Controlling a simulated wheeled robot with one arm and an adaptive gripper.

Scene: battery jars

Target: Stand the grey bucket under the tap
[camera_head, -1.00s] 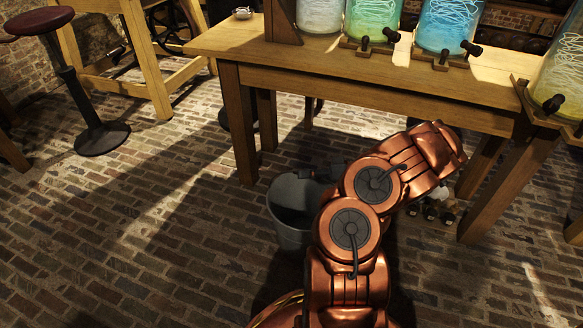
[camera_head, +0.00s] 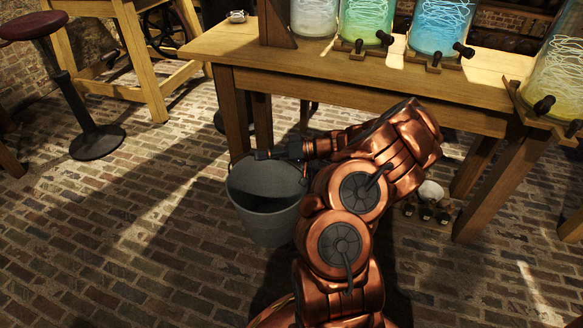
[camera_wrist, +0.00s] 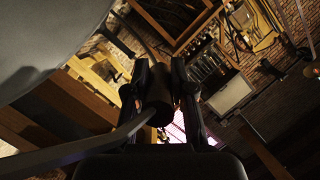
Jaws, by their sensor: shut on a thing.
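The grey bucket (camera_head: 266,218) hangs upright and looks empty, in front of the table's near left leg. In the wrist view my gripper (camera_wrist: 160,75) is shut on the dark round grip (camera_wrist: 157,97) of the bucket's handle. The bucket's pale wall (camera_wrist: 50,35) fills that view's upper left. Black taps show on the green jar (camera_head: 385,38), the blue jar (camera_head: 464,49) and the yellow jar (camera_head: 543,104), near the table's front edge. Which tap is meant cannot be told.
The wooden table (camera_head: 330,82) stands across the back with a whitish jar (camera_head: 314,14) on it too. Its legs (camera_head: 236,120) flank the space below. Small objects (camera_head: 428,205) lie underneath at right. A stool (camera_head: 95,140) stands at left.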

